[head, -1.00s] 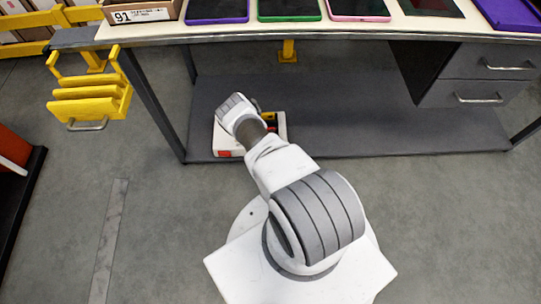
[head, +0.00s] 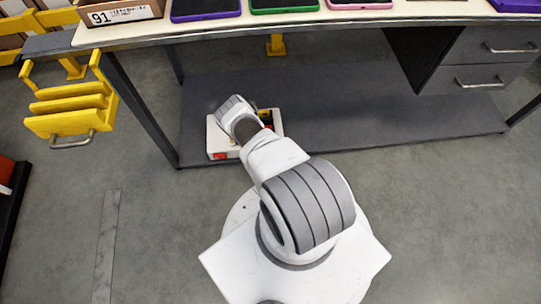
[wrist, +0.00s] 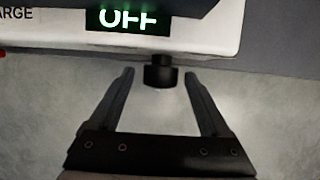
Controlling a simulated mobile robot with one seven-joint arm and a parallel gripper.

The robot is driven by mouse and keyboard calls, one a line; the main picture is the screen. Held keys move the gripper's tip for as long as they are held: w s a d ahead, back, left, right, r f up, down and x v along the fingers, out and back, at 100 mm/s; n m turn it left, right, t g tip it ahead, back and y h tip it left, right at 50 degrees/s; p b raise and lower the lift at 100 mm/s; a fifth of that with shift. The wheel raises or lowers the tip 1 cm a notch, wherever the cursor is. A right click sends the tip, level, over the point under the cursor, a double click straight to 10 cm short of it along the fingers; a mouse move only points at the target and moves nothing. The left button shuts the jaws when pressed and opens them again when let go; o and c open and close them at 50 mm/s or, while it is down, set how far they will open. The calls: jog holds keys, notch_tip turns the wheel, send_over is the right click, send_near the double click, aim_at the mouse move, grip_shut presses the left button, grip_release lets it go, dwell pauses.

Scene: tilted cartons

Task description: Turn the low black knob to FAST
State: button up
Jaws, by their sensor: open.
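In the wrist view a short black knob (wrist: 161,71) sticks out from the front edge of a white device (wrist: 222,38). A dark panel (wrist: 128,19) on the device shows OFF in bright letters above the knob. My gripper (wrist: 159,76) is open. Its two fingertips stand either side of the knob, with a gap on each side, and do not appear to touch it. In the head view the white device (head: 217,138) sits on the low shelf, and my arm hides my gripper and the knob.
The low grey shelf (head: 390,115) is clear right of the device. The bench top (head: 420,10) above carries several tablets and a carton (head: 120,13). A drawer unit (head: 480,65) hangs at right, and a yellow rack (head: 70,110) at left. Grey floor lies around my base.

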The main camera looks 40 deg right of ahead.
grip_shut()
dwell(0.4)
jog(key=y+b, duration=0.1)
jog(key=t+y+b, duration=0.1)
jog(key=shift+s+d+f+m+t+y, duration=0.15)
jog(key=shift+d+m+t+y, duration=0.1)
jog(key=shift+m+t+y, duration=0.05)
jog(key=shift+d+m+t+y+b, duration=0.25)
jog(key=shift+t+y+b, duration=0.25)
jog(key=shift+t+y, duration=0.45)
jog(key=shift+y, duration=0.25)
jog(key=shift+t+y, duration=0.25)
jog(key=shift+y, duration=0.15)
